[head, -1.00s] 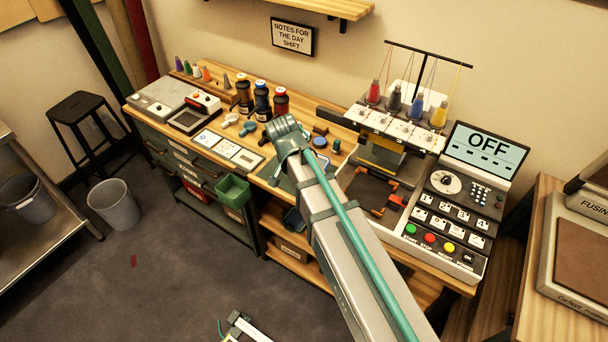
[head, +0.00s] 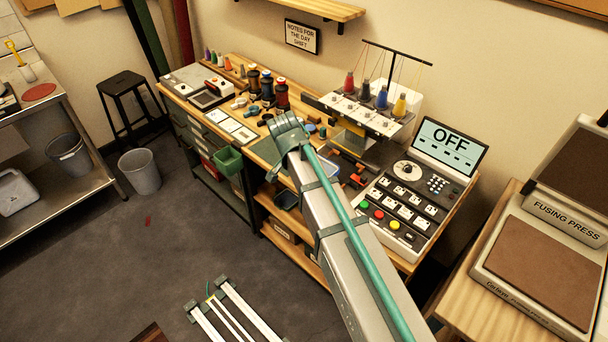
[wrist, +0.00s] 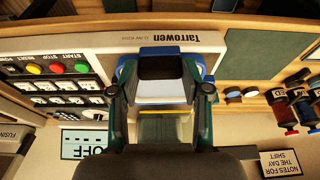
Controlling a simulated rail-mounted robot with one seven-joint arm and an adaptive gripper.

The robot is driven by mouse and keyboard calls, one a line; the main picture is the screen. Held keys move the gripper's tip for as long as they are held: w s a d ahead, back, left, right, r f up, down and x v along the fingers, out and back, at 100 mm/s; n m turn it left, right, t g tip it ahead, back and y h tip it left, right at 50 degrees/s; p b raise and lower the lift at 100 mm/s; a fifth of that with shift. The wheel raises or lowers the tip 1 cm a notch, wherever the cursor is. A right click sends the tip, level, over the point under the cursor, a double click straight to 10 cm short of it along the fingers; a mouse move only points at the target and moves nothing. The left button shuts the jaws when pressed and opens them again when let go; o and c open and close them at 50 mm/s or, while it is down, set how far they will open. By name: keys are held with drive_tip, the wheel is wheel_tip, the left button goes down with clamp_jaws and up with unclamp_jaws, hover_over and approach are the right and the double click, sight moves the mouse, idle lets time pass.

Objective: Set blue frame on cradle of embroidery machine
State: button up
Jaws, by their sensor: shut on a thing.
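The embroidery machine (head: 375,112) stands at the right end of the wooden bench, its tilted screen (head: 449,146) reading OFF. Its flat bed, with an orange-red bracket of the cradle (head: 357,181), is partly hidden behind my arm in the head view. In the wrist view, my gripper (wrist: 160,82) is shut on the blue frame (wrist: 126,68), whose blue edges and pale inside show between and beside the fingers. The frame is over the machine, near its front edge marked Tarrowen (wrist: 184,40). I cannot tell if it touches the cradle.
The control panel (head: 405,205) lies right of the bed. Thread cones (head: 267,88) and small tools crowd the bench to the left. Thread spools (head: 381,97) top the machine. A fusing press (head: 540,245) stands at the right. The floor (head: 130,260) in front is largely clear.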

drive_tip(key=shift+s+d, duration=0.2)
drive_tip(key=shift+d, duration=0.05)
drive_tip(key=shift+w+f, duration=0.3)
drive_tip(key=shift+w, duration=0.15)
drive_tip(key=shift+w+d+f+b, duration=0.15)
drive_tip(key=shift+w+d+b, duration=0.15)
drive_tip(key=shift+w+d, duration=0.05)
drive_tip(key=shift+w+d+f+b, duration=0.25)
drive_tip(key=shift+w+d+f, duration=0.25)
drive_tip(key=shift+w+d, duration=0.25)
drive_tip(key=shift+w+d+f+b, duration=0.25)
drive_tip(key=shift+w+d+f, duration=0.25)
drive_tip(key=shift+w, duration=0.4)
drive_tip(key=shift+w+d, duration=0.1)
drive_tip(key=shift+d, duration=0.05)
drive_tip(key=shift+w+d+f+b, duration=0.15)
drive_tip(key=shift+w+d+f, duration=0.1)
drive_tip(key=shift+w+d, duration=0.45)
drive_tip(key=shift+w+d+f+b, duration=0.2)
drive_tip(key=shift+w+d, duration=0.25)
drive_tip(key=shift+w, duration=0.3)
drive_tip(key=shift+f+b, duration=0.6)
drive_tip(key=shift+f, duration=0.5)
idle(0.9)
